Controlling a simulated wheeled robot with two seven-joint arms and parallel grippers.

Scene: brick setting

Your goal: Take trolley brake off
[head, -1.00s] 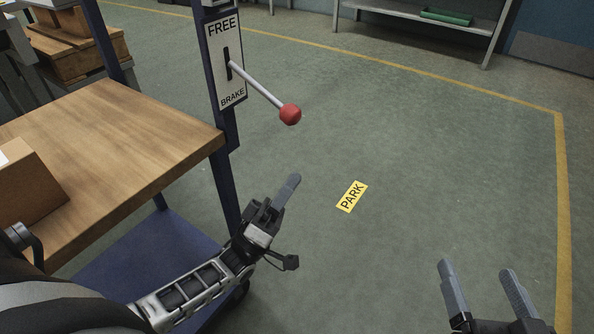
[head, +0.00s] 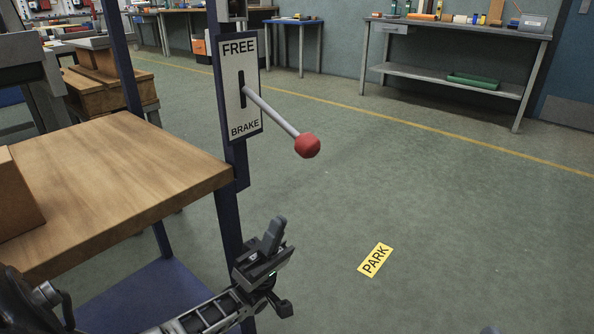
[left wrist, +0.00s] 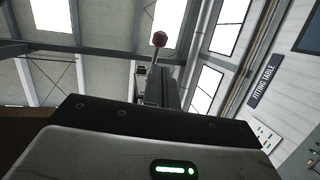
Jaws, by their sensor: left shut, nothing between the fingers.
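The trolley's brake lever is a grey rod (head: 272,112) with a red knob (head: 307,145) at its end. It comes out of a slot in a white plate (head: 239,90) marked FREE at the top and BRAKE at the bottom. The rod leaves the slot around its middle and slopes down to the right. My left gripper (head: 274,234) is shut and empty, below the knob and apart from it. In the left wrist view the red knob (left wrist: 159,39) shows beyond the gripper. Only a sliver at the bottom edge of the head view may be my right gripper.
The trolley's wooden top (head: 110,180) and blue lower shelf (head: 150,296) are at the left, with a dark blue post (head: 229,218) beside my left gripper. A yellow PARK label (head: 375,260) lies on open floor. A grey bench (head: 455,75) stands at the back.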

